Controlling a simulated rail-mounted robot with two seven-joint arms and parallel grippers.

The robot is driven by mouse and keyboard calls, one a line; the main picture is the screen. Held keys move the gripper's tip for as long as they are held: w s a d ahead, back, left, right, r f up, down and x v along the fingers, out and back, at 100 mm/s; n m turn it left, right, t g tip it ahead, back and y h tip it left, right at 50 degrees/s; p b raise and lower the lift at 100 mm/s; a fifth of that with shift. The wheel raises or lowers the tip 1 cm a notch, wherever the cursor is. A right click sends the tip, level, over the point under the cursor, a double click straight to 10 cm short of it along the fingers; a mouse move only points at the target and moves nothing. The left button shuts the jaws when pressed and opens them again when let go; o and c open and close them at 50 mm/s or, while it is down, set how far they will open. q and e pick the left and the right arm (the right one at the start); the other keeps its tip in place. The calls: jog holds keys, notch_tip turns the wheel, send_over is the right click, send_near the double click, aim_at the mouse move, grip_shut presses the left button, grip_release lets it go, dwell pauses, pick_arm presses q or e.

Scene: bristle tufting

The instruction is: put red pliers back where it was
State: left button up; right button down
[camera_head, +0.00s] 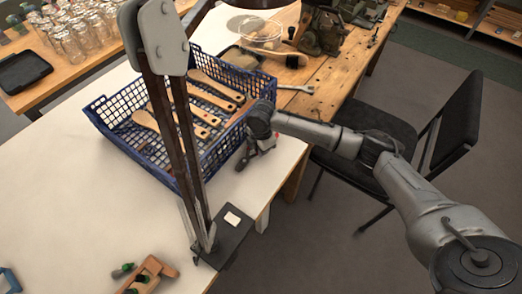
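My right arm comes in from the right, and its gripper (252,157) points down beside the right side of the blue crate, over the edge of the white table. The fingers are small and partly hidden by the wrist, so I cannot tell whether they are open or shut. A small red patch (274,136) shows right by the gripper. It may be part of the red pliers, but I cannot tell, nor whether it is held. No other red pliers can be made out. My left gripper is not in view.
The blue crate (115,160) holds several wooden-handled brushes. A lamp-like jointed stand (165,45) rises from a dark base (232,232) in front of it. The white table's (60,220) left front is largely clear.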

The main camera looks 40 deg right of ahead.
jog(key=shift+f, duration=0.35)
jog(key=shift+r, duration=0.1)
jog(key=c, duration=1.1)
grip_release()
jog(key=shift+f, duration=0.2)
jog(key=shift+r, duration=0.1)
jog(key=shift+d+r+p, duration=0.1)
jog(key=shift+r+p, duration=1.5)
jog(key=shift+r, duration=4.5)
